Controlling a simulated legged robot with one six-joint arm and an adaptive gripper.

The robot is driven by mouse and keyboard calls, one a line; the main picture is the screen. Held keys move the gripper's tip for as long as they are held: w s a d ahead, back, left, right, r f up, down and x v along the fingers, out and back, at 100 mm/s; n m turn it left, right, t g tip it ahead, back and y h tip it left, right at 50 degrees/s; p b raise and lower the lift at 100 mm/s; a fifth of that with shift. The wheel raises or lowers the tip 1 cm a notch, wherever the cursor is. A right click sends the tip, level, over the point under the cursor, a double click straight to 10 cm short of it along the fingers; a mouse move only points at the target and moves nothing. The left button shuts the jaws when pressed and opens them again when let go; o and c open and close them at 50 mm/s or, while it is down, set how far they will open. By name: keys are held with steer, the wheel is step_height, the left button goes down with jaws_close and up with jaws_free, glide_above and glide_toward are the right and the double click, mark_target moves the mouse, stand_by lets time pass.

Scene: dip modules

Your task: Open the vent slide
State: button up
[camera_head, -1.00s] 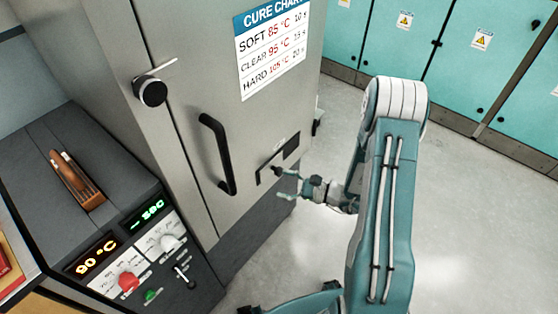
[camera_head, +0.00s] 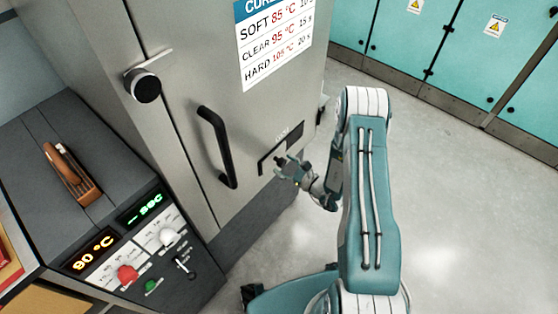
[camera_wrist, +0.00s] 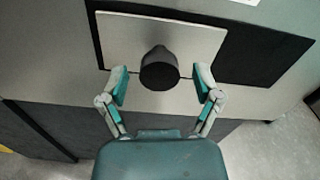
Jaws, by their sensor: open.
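The vent slide is a light metal plate (camera_wrist: 190,42) with a black round knob (camera_wrist: 160,72), set over a dark slot (camera_wrist: 255,52) on the cabinet door. In the wrist view the plate covers the left part of the slot, and the dark opening shows on its right. In the head view the dark slot (camera_head: 295,134) shows low on the door. My gripper (camera_wrist: 161,84) is open, with one finger on each side of the knob. A gap shows between each finger and the knob. In the head view my gripper (camera_head: 284,168) is at the vent and partly covers it.
A black vertical door handle (camera_head: 217,147) and a black round latch knob (camera_head: 146,87) are left of the vent. A control panel (camera_head: 150,245) with lit displays is at the lower left. Open floor (camera_head: 470,200) lies to the right.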

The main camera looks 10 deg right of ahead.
mark_target(292, 138)
steer(key=shift+x, duration=1.15)
steer(key=shift+c, duration=0.2)
jaws_close()
steer(key=w+d, duration=0.4)
steer(key=d, duration=0.1)
steer(key=w+d, duration=0.2)
steer(key=d, duration=0.1)
steer(key=shift+d, duration=0.2)
steer(key=shift+o, duration=0.2)
jaws_free()
steer(key=shift+w+d, duration=0.1)
steer(key=shift+w, duration=0.05)
